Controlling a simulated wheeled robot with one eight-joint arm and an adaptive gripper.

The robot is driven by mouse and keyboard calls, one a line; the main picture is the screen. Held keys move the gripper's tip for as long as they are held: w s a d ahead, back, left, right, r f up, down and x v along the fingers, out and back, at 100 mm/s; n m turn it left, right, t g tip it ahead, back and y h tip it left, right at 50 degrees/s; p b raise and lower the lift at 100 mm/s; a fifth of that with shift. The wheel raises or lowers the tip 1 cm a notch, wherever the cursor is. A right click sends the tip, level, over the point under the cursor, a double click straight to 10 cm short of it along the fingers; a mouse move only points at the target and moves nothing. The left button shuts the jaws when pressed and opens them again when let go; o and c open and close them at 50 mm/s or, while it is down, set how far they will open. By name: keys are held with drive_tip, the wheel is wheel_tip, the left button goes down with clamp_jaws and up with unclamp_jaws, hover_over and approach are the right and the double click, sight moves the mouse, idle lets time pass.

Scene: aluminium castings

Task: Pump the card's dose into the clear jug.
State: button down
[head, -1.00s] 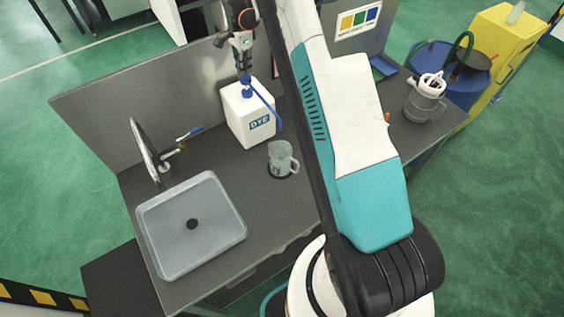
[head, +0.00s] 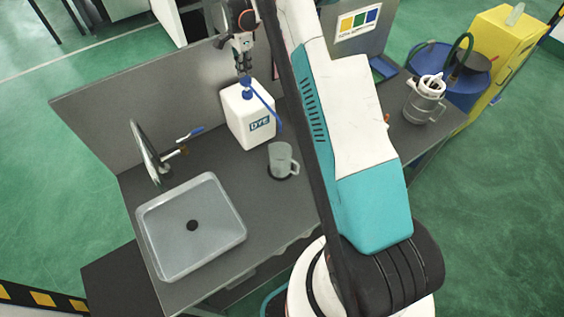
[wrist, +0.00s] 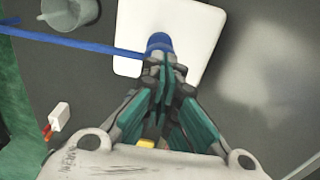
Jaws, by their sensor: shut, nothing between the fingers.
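The white DYE container (head: 247,112) stands on the grey bench with a blue pump head (head: 246,85) on top and a blue spout tube running down its right side. The container top also shows in the wrist view (wrist: 190,28), with the blue pump (wrist: 158,42) at my fingertips. My gripper (head: 241,66) is shut and empty, just above the pump head; I cannot tell whether it touches. The clear jug (head: 283,160) stands upright on the bench in front of the container, near the spout's end. It also shows in the wrist view (wrist: 70,12). No dose card is readable.
A grey sink basin (head: 191,222) with a tap (head: 150,153) lies left of the jug. A sign with coloured squares (head: 357,22) is on the back panel. My arm hides the middle of the bench.

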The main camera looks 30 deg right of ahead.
sight(245, 79)
drive_tip(key=shift+f, duration=0.15)
drive_tip(key=shift+f+b, duration=1.75)
drive_tip(key=shift+f, duration=0.25)
drive_tip(key=shift+r, duration=0.15)
drive_tip(key=shift+r+p, duration=0.6)
drive_tip(key=shift+r, duration=1.4)
drive_tip(key=shift+f, duration=0.15)
